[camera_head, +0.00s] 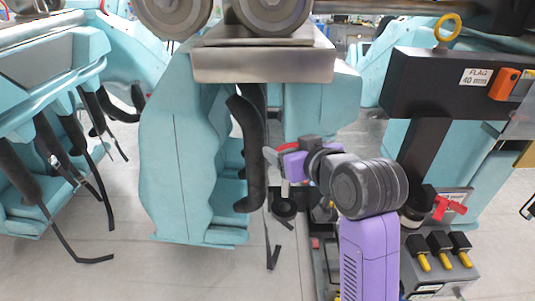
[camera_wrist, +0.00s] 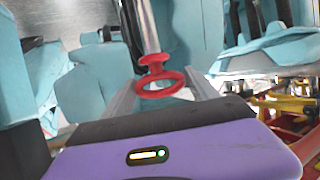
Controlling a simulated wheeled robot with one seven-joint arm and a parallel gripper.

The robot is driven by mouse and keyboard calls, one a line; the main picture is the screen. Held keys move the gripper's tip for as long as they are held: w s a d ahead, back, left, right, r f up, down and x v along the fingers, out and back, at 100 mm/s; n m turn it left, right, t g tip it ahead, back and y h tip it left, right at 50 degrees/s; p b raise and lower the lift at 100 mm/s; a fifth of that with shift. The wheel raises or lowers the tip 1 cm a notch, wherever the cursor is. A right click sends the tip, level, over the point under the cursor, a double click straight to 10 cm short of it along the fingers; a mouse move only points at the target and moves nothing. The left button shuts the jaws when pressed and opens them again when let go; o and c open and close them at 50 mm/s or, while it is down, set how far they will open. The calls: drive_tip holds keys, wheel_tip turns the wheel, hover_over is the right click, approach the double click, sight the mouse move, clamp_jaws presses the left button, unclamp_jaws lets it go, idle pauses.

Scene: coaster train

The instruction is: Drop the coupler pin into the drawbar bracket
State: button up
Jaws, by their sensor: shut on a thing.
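My gripper (camera_head: 275,158) is stretched out to the left in the head view, beside a dark curved restraint. In the wrist view, a metal rod with a red collar and red ring (camera_wrist: 153,66), seemingly the coupler pin, shows between the grey fingers (camera_wrist: 160,92). The fingers are shut on it near the red ring. The rod runs up out of the wrist picture, so its far end is hidden. I cannot clearly make out the drawbar bracket; a dark round fitting (camera_head: 284,208) lies below my gripper.
Teal train seats (camera_head: 185,150) stand close on the left. A black box labelled FLAG 40 (camera_head: 430,85) and a red handle (camera_head: 452,207) are on the right. A block with yellow-tipped black plugs (camera_head: 440,245) sits lower right. Bare floor (camera_head: 130,265) shows at lower left.

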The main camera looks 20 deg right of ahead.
sight(287, 195)
drive_tip(key=shift+a, duration=0.15)
drive_tip(key=shift+f+b, duration=0.8)
drive_tip(key=shift+f, duration=0.75)
drive_tip(key=shift+f+b, duration=3.15)
drive_tip(key=shift+f, duration=2.1)
drive_tip(key=o, duration=1.9)
drive_tip(key=shift+c, duration=0.2)
drive_tip(key=shift+f, duration=0.15)
drive_tip(key=v, duration=0.8)
drive_tip(key=shift+b, duration=0.4)
